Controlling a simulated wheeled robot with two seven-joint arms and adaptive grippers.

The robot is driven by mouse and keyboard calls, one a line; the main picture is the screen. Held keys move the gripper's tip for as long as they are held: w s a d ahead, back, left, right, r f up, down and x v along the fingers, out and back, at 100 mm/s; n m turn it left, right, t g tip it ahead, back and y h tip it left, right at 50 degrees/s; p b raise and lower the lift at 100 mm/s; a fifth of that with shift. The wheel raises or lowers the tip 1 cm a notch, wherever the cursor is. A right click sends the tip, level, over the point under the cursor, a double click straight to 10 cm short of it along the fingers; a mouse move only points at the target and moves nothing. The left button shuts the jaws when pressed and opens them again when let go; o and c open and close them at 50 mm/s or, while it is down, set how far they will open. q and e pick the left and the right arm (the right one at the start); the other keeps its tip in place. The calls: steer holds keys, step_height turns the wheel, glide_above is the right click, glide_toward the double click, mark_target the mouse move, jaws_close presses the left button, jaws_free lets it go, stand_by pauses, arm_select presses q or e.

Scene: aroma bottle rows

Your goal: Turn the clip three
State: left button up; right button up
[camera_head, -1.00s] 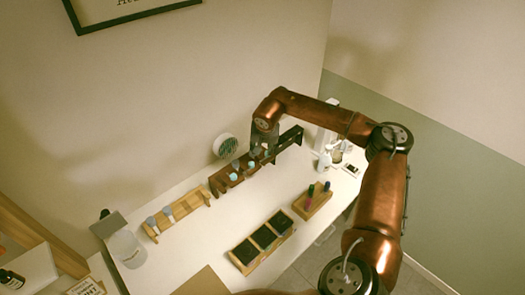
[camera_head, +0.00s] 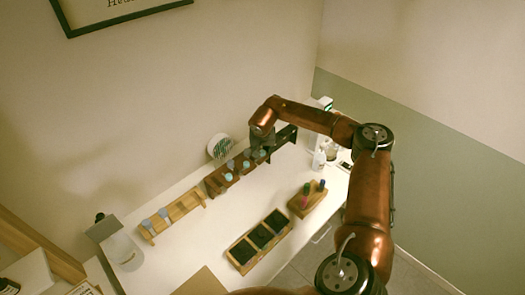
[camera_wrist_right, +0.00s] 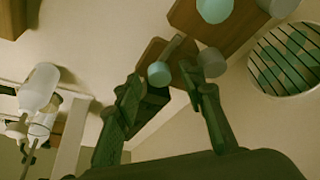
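A dark brown rack (camera_head: 217,183) stands along the wall on the white table. Several pale blue and teal clip-like pieces (camera_head: 229,176) stand in it. My right gripper (camera_head: 262,148) is over the rack's middle, among the pieces, and hides part of it. In the right wrist view, the two fingers of my right gripper (camera_wrist_right: 166,84) are apart. A teal round end (camera_wrist_right: 159,74) shows between the fingertips and a grey one (camera_wrist_right: 211,62) beside the right fingertip. Contact cannot be told. Which piece is the third clip is unclear. My left gripper is not in view.
A lighter wooden rack (camera_head: 178,213) with two blue-grey pieces stands left of the brown one. A box with dark compartments (camera_head: 233,263) and a small block with coloured bottles (camera_head: 297,207) lie in front. A round vented object (camera_head: 220,146) is behind. White bottles (camera_head: 319,158) stand right.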

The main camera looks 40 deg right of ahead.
jaws_close()
stand_by(0.3)
steer(key=shift+m, duration=0.3)
steer(key=m+g+h, duration=0.1)
steer(key=m, duration=0.2)
steer(key=shift+w+a+r, duration=0.1)
steer(key=m+g, duration=0.1)
steer(key=m, duration=0.1)
steer(key=m+g+p, duration=0.1)
steer(key=m, duration=0.2)
steer(key=shift+w+h, duration=0.15)
steer(key=shift+h, duration=0.15)
steer(key=m+g, duration=0.1)
steer(key=m, duration=0.3)
steer(key=shift+w+m+g, duration=0.1)
steer(key=shift+m+g, duration=0.2)
steer(key=shift+g, duration=0.1)
steer(key=shift+w+m+g+y, duration=0.1)
steer(key=shift+m+g+y, duration=0.25)
steer(key=shift+m, duration=0.8)
steer(key=shift+m+g+y, duration=0.25)
steer(key=shift+m+g, duration=0.2)
steer(key=shift+m, duration=0.7)
